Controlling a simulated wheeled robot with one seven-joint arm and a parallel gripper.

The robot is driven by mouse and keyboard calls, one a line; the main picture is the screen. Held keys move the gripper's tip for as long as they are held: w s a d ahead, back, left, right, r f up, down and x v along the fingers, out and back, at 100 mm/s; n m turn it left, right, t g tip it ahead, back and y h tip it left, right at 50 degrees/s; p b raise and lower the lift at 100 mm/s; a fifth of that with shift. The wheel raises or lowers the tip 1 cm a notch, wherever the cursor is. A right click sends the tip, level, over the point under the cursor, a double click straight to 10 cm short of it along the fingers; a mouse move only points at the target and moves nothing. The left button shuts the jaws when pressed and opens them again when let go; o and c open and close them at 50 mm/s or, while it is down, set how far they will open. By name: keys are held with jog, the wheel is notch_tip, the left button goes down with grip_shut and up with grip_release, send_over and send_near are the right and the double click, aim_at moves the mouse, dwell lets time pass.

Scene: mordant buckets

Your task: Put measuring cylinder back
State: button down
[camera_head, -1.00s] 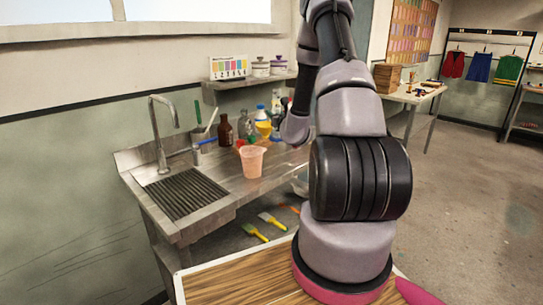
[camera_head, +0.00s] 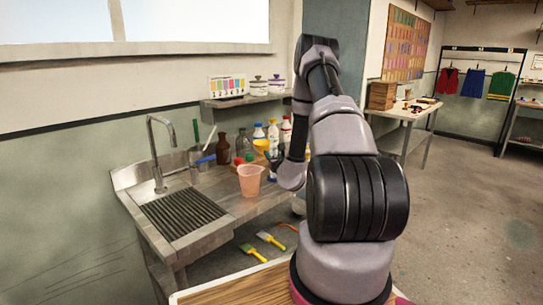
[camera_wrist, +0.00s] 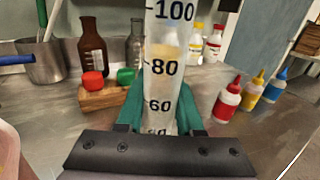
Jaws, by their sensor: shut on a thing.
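The measuring cylinder (camera_wrist: 164,62) is clear with black marks of 60, 80 and 100, and stands upright in the wrist view. My gripper (camera_wrist: 163,108) is shut on it, with a green finger on each side. The cylinder's foot is hidden behind the dark gripper body, so I cannot tell whether it touches the counter. In the head view my arm hides most of the gripper and I cannot make out the cylinder clearly.
A wooden block (camera_wrist: 105,98) with red and green caps is left of the cylinder. A brown bottle (camera_wrist: 92,50) and a metal pot (camera_wrist: 42,62) stand behind. Small red, yellow and blue bottles stand right. A pink jug (camera_head: 249,181) stands near the sink (camera_head: 182,214).

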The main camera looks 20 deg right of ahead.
jog(key=shift+f, duration=0.1)
jog(key=c, duration=0.5)
grip_release()
jog(key=shift+c, duration=0.2)
